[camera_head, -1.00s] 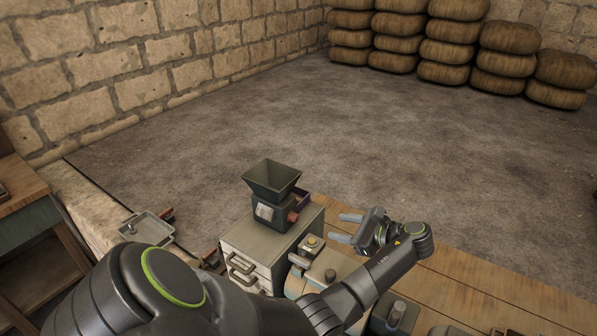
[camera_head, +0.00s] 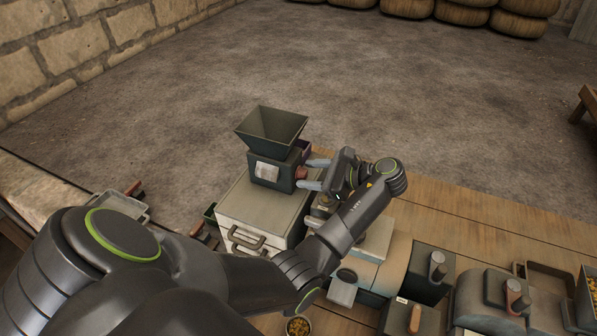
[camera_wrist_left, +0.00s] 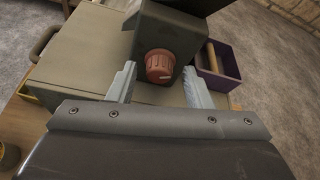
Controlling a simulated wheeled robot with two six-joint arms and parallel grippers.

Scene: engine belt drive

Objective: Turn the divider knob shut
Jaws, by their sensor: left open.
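The divider is a dark box with a funnel hopper (camera_head: 271,128) on top, standing on a pale cabinet (camera_head: 262,214). Its red ribbed knob (camera_wrist_left: 159,66) faces my left wrist camera, with a light mark near its lower edge. The knob also shows in the head view (camera_head: 301,173), beside the fingertips. My left gripper (camera_head: 313,174) is open in front of the knob. In the wrist view its two pale fingers (camera_wrist_left: 159,84) stand on either side, with the knob between and slightly beyond them; I see no clear contact. My right gripper is not in view.
A purple tray (camera_wrist_left: 222,73) holding a wooden rod sits right of the divider. Several machine housings with upright knobs (camera_head: 436,267) stand on the wooden bench (camera_head: 490,227) at right. A small bowl of grains (camera_head: 298,327) is at the bottom.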

